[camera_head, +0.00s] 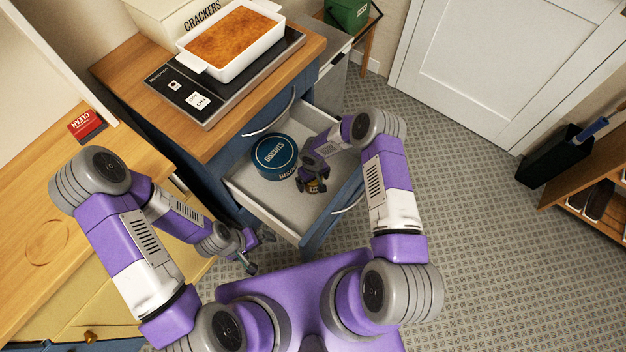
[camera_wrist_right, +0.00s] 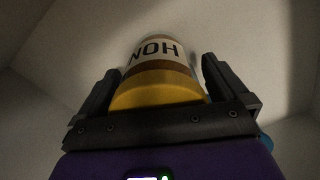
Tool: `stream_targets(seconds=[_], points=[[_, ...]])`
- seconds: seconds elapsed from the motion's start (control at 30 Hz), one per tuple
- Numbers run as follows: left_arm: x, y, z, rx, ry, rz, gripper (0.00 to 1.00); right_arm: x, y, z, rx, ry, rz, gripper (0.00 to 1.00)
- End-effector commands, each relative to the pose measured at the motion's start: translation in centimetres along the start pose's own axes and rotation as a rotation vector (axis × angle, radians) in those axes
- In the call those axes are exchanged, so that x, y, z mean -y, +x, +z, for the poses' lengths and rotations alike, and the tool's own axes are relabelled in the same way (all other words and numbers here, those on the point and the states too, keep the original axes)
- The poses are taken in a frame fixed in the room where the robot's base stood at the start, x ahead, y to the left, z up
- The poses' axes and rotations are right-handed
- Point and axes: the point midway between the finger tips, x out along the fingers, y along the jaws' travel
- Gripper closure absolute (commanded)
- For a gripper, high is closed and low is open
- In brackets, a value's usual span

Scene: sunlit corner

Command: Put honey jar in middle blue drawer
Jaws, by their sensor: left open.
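The blue drawer (camera_head: 247,198) is pulled open, with a pale inside. My right gripper (camera_head: 313,184) reaches down into it, shut on the honey jar (camera_head: 318,187). In the right wrist view the jar (camera_wrist_right: 158,70) sits between the two fingers (camera_wrist_right: 160,85), its yellow end towards the wrist and part of its "HON" label showing. I cannot tell whether the jar touches the drawer floor. My left gripper (camera_head: 259,253) is open and empty, low outside the drawer's front left.
A round blue biscuit tin (camera_head: 274,156) stands in the drawer, left of my right gripper. The tiled floor to the right (camera_head: 465,200) is clear.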

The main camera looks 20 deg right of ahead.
Motion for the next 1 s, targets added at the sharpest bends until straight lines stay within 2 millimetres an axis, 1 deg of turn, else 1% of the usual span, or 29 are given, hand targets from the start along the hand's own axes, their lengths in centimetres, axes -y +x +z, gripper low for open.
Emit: stream_targets(seconds=[0.23, 0.33, 0.47, 0.7, 0.8, 0.9, 1.0], points=[[-0.1, -0.1, 0.0, 0.0, 0.0, 0.0, 0.0, 0.0, -0.1, 0.0, 0.0, 0.001, 0.0, 0.0], [-0.2, -0.6, 0.0, 0.0, 0.0, 0.0, 0.0, 0.0, -0.8, 0.0, 0.0, 0.001, 0.0, 0.0], [-0.5, -1.3, 0.0, 0.0, 0.0, 0.0, 0.0, 0.0, -3.3, -0.1, -0.003, -0.001, 0.002, 0.0], [-0.9, -2.5, 0.1, 0.0, 0.0, 0.0, 0.0, -0.1, -8.6, -0.1, -0.002, 0.0, 0.002, 0.0], [-1.1, -2.9, 0.1, 0.0, 0.0, 0.0, 0.0, 0.0, -10.3, -0.1, -0.002, 0.0, 0.001, 0.0], [-1.1, -3.1, 0.1, 0.0, 0.0, 0.0, 0.0, -0.1, -11.5, -0.1, -0.002, -0.001, 0.001, 0.0], [-1.2, -3.2, 0.1, 0.0, 0.0, 0.0, 0.0, 0.0, -12.1, 0.0, 0.0, 0.0, 0.0, 0.0]])
